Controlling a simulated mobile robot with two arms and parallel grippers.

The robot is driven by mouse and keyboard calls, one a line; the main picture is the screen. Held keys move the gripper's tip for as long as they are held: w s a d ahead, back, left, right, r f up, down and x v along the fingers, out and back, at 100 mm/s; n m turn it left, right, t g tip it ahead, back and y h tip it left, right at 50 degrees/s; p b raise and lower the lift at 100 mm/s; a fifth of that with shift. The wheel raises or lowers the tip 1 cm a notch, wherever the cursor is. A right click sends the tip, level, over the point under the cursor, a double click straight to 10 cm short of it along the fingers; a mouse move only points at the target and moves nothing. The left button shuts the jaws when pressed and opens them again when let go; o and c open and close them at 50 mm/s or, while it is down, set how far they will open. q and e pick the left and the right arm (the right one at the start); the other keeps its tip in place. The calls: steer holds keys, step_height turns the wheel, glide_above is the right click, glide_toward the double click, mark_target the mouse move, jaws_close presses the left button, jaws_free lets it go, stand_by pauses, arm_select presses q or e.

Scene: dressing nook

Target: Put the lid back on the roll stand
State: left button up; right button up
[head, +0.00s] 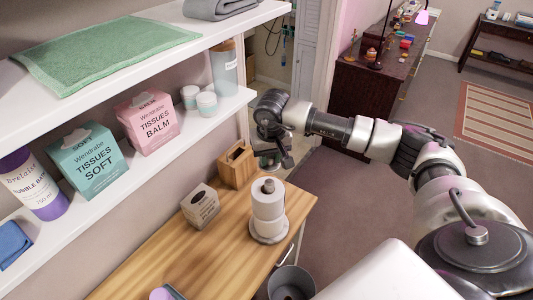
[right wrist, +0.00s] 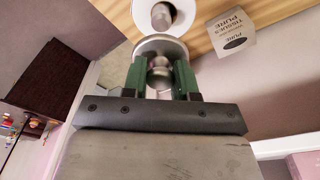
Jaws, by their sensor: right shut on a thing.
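The roll stand (head: 268,228) stands on the wooden counter, with white rolls (head: 267,205) stacked on it and its grey post tip showing on top. It also shows at the top of the right wrist view, where a white roll (right wrist: 178,22) surrounds the post tip. My right gripper (head: 279,157) is above the counter's far end, behind and above the stand in the head view. In the right wrist view its green fingers (right wrist: 160,78) are shut on the knob of a round silvery lid (right wrist: 150,45). The lid is apart from the stand in the head view. My left gripper is not visible.
A tissue cube (head: 200,206) and a wooden holder (head: 236,166) stand left of the roll stand on the counter (head: 225,250). A grey bin (head: 291,283) is below the counter's front edge. Shelves (head: 150,148) with boxes and jars line the left wall.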

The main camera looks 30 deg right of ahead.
mark_target(269, 180)
steer(key=shift+d+f, duration=0.1)
steer(key=shift+f, duration=0.6)
step_height(269, 180, down, 2)
steer(key=shift+f+b, duration=0.15)
steer(key=shift+b, duration=0.6)
step_height(269, 180, down, 2)
steer(key=shift+f+b, duration=0.2)
steer(key=shift+b, duration=0.9)
steer(key=shift+f+b, duration=0.2)
steer(key=shift+b, duration=1.1)
stand_by(0.3)
stand_by(0.3)
steer(key=o, duration=1.5)
steer(key=shift+c, duration=0.2)
